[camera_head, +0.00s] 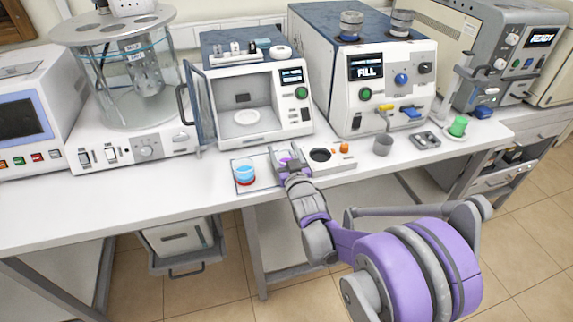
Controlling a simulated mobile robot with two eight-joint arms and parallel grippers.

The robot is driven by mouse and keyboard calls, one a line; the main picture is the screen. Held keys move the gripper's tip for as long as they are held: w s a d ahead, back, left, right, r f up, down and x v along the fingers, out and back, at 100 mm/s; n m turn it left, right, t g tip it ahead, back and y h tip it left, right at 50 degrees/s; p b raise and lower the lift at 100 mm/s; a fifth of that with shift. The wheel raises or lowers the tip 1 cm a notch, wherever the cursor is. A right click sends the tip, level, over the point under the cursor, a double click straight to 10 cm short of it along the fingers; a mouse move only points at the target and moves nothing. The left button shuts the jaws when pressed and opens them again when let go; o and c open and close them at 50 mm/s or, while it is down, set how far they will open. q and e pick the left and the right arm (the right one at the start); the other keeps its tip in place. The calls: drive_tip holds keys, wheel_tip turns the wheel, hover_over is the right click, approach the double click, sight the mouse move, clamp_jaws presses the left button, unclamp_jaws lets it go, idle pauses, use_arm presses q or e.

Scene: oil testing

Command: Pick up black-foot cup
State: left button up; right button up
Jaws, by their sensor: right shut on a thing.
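My right gripper (283,156) reaches over the front of the bench and is shut on a small cup with purplish contents (285,160). The fingers hide most of this cup, so its foot cannot be made out. A clear cup with blue contents and a red foot (245,172) stands just left of the gripper, apart from it. My left gripper is not in view.
A dark round opening in a white plate (321,155) lies right of the gripper, with small orange pieces beside it. A grey cup (383,145) and a green cup (458,126) stand farther right. An open-doored white chamber (252,100) is behind. The bench's left front (110,198) is clear.

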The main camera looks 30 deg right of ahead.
wheel_tip(320, 180, up, 10)
drive_tip(key=p, duration=0.1)
drive_tip(key=shift+p, duration=0.35)
idle(0.3)
